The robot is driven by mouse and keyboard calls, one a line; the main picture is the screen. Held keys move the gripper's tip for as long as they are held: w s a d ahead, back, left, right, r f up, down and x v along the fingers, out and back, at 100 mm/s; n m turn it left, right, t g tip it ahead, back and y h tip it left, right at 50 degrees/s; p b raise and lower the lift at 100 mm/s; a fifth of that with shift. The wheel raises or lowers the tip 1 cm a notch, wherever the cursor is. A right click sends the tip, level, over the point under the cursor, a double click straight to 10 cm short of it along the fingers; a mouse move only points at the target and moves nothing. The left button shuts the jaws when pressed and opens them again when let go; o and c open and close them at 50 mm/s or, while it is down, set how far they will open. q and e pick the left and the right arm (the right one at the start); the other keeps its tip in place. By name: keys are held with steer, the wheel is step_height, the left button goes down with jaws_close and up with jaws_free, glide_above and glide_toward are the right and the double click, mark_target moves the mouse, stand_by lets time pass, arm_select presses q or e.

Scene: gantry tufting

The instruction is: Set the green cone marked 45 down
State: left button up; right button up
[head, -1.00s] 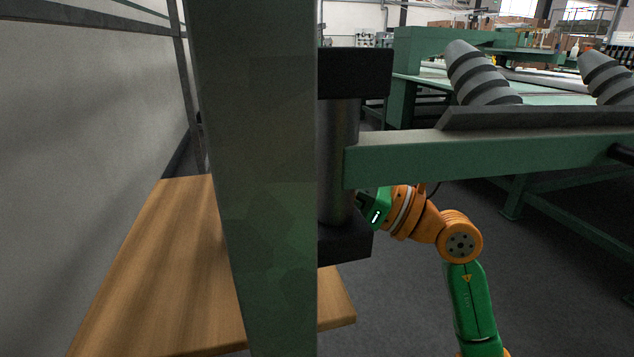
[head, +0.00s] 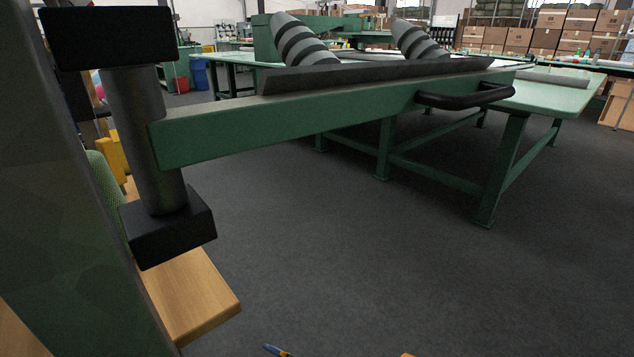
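A green, rough-textured rounded thing (head: 104,188), possibly the green cone, shows at the left edge, mostly hidden behind the dark post and the black-ended hinge cylinder. No number 45 can be read on it, and what it rests on is hidden. Neither of my grippers is in view.
A dark green post (head: 60,220) fills the left side. From its hinge (head: 150,140) a green swing arm (head: 330,115) with a black handle (head: 465,98) reaches right. A wooden top (head: 190,295) lies below. A green-framed table (head: 550,95) stands behind. The middle floor is clear.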

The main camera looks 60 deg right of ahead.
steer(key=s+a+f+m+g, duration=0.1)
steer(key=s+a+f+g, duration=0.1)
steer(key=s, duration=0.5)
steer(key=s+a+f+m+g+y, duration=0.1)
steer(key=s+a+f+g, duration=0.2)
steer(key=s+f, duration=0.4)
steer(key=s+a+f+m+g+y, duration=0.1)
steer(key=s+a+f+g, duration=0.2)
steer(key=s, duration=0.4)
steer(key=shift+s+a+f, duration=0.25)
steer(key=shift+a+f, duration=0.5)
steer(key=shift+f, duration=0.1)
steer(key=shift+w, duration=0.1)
